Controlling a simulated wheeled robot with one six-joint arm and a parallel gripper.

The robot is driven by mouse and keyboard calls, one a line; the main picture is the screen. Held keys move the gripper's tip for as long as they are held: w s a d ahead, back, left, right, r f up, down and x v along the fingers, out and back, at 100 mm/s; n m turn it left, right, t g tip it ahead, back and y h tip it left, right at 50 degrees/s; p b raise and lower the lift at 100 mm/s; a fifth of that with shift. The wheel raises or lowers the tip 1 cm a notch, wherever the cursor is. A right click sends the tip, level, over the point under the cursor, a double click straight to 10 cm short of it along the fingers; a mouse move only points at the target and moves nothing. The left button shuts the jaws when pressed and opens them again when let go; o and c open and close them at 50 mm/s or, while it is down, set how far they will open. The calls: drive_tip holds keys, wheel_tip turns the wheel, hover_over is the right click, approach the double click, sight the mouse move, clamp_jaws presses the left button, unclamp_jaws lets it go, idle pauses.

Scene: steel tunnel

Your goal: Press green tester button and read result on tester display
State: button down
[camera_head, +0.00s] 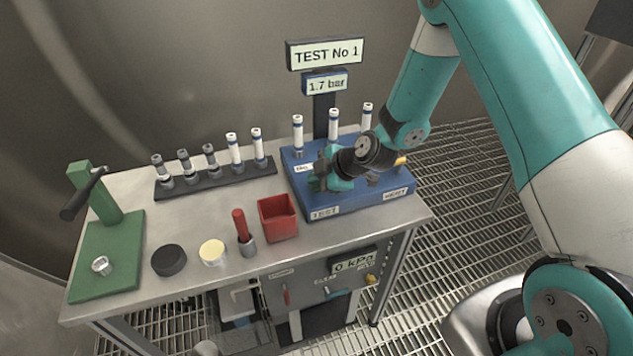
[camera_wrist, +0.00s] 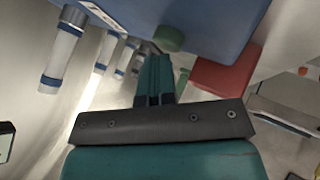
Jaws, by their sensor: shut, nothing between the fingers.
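The blue tester (camera_head: 350,200) stands at the right end of the bench, with labels reading TEST and apparently RESET on its front. Its display (camera_head: 325,84) reads "1.7 bar", under a sign (camera_head: 325,53) reading "TEST No 1". My gripper (camera_head: 322,179) is shut and empty, low over the left part of the tester above the TEST label. In the wrist view, the green button (camera_wrist: 168,39) sits on the blue tester just beyond my closed teal fingertips (camera_wrist: 155,60). I cannot tell whether they touch. In the head view my gripper hides the button.
White-and-blue cylinders (camera_head: 333,122) stand on the tester's back edge. A dark rack (camera_head: 215,178) of several cylinders is to its left. A red bin (camera_head: 278,217) stands close to the tester's left front. A green press (camera_head: 105,250) is at far left. A lower panel display (camera_head: 354,263) reads "0 kPa".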

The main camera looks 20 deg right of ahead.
drive_tip(key=shift+r, duration=0.45)
wheel_tip(320, 180, up, 6)
drive_tip(key=p, duration=0.3)
drive_tip(key=shift+r, duration=0.15)
wheel_tip(320, 180, up, 6)
drive_tip(key=r+m+g, duration=0.1)
hover_over(316, 187)
drive_tip(key=s+a, duration=0.3)
drive_tip(key=s, duration=0.1)
drive_tip(key=s+a+r+m+g, duration=0.2)
drive_tip(key=s+a+r+m, duration=0.1)
drive_tip(key=s+r, duration=0.45)
drive_tip(key=s+d+r+m+g+h, duration=0.1)
drive_tip(key=s+r+m, duration=0.2)
drive_tip(key=s, duration=0.6)
drive_tip(key=s+r+m+g, duration=0.2)
drive_tip(key=s+r+m, duration=0.1)
drive_tip(key=s, duration=0.7)
drive_tip(key=shift+d+r+g+h, duration=0.3)
drive_tip(key=shift+d+h, duration=0.1)
